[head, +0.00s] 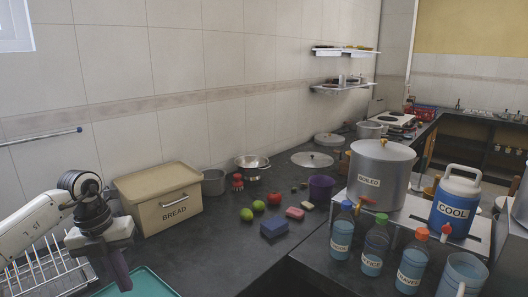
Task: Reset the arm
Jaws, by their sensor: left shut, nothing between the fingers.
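My left gripper (119,270) is at the lower left, on the white arm that comes in from the left edge. It points down, its dark fingers are together, and nothing shows between them. It hangs in front of the wire dish rack (45,274) and near the corner of the green tray (150,282). The cream bread box (162,197) stands just behind and to the right of it. My right gripper does not show.
A large steel canister labelled BOILED (372,181) and a blue COOL jug (453,206) stand on a raised stand at right. Several blue bottles (340,232) stand before them. Dark counter right of the tray is clear.

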